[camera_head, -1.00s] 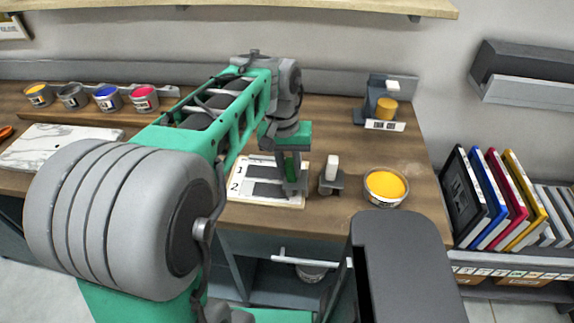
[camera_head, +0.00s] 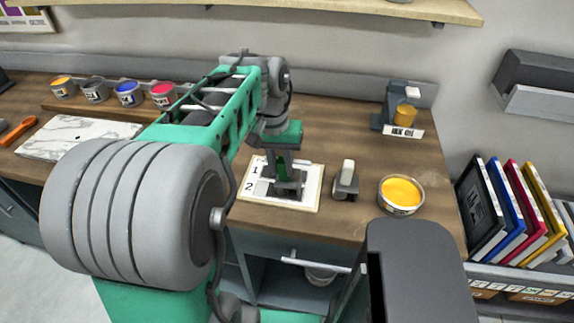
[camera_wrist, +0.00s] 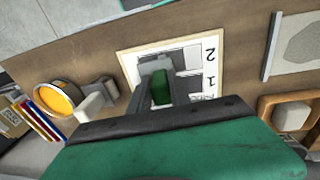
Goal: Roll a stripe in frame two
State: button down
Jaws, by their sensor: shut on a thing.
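A pale card (camera_head: 308,203) marked 1 and 2 lies on the wooden counter; grey areas show in its rows. My gripper (camera_head: 284,176) is over the middle of the card, shut on a green-handled roller (camera_wrist: 161,88). The roller's grey lower part (camera_head: 287,190) is level with the row marked 2. I cannot tell whether it touches the card. In the wrist view the card (camera_wrist: 215,85) shows its 2 and 1 upside down, and my fingers hide part of its rows.
Right of the card stand a small holder with a white top (camera_head: 347,178) and an open yellow tin (camera_head: 401,192). A stand with a yellow cylinder (camera_head: 405,115) is at the back right. Several ink tins (camera_head: 128,95) and a marbled slab (camera_head: 75,135) are at left.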

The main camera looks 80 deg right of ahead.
jog(key=shift+w+d+f, duration=0.1)
jog(key=shift+w+f, duration=0.05)
jog(key=shift+w, duration=1.3)
jog(key=shift+w+d+f, duration=0.1)
jog(key=shift+w, duration=1.35)
notch_tip(320, 180, up, 6)
jog(key=w+p, duration=0.2)
jog(key=p, duration=0.3)
jog(key=shift+w+d+r, duration=0.15)
jog(key=shift+w+d, duration=0.05)
jog(key=shift+w, duration=0.15)
jog(key=shift+w, duration=0.15)
